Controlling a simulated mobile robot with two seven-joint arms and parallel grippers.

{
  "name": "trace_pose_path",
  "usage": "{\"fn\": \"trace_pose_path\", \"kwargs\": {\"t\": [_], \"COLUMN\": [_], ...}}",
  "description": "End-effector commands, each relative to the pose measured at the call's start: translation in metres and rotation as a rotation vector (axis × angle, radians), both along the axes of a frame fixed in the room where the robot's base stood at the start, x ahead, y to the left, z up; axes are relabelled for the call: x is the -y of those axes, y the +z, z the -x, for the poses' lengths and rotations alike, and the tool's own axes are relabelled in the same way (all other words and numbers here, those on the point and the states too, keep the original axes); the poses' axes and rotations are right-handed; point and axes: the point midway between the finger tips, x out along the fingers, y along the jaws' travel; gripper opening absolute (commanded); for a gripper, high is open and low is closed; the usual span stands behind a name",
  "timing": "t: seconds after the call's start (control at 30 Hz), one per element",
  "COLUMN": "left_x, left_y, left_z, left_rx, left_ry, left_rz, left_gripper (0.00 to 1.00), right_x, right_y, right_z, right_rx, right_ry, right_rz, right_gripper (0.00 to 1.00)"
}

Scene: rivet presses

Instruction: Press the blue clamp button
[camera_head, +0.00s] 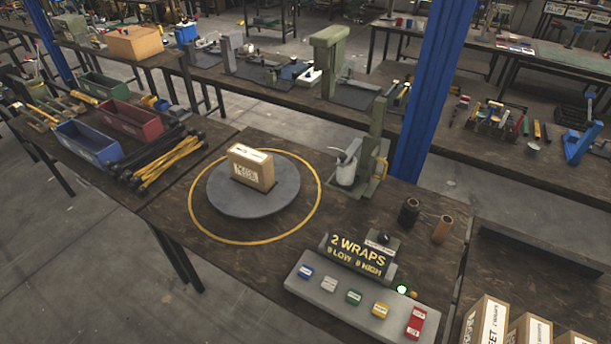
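A grey control panel (331,303) sits at the front of the table. The blue button (306,271) is the leftmost in its row. To its right are a white button (329,284), a green button (354,297), a yellow button (380,309) and a larger red button (416,322). A sign reading "2 WRAPS" (357,257) stands behind the row, and a small lamp at the panel's right glows pale green (403,290). The labels on the buttons are too small to read. Neither of my grippers shows.
A cardboard box (252,168) stands on a round grey turntable (283,203) inside a yellow ring. A post with a white pot (345,173) is behind the panel. Dark and brown rolls (442,229) stand at its right, and boxes (482,322) at the lower right.

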Motion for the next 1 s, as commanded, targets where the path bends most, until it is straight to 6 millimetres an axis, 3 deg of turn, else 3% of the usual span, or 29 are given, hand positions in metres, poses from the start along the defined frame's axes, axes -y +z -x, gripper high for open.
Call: {"fn": "trace_pose_path", "kwargs": {"t": [0.03, 0.37, 1.0], "left_x": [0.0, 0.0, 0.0], "left_y": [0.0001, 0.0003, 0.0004], "left_z": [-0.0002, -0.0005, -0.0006], "left_rx": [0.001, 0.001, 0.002], "left_ry": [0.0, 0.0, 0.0], "left_rz": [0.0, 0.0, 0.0], "left_gripper": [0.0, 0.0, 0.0], "right_x": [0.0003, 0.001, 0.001], "right_y": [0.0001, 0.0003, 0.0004], "right_z": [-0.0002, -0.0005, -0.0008], "right_rx": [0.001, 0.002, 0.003], "right_ry": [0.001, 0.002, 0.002], "right_rz": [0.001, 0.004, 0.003], "right_gripper": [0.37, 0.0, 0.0]}}
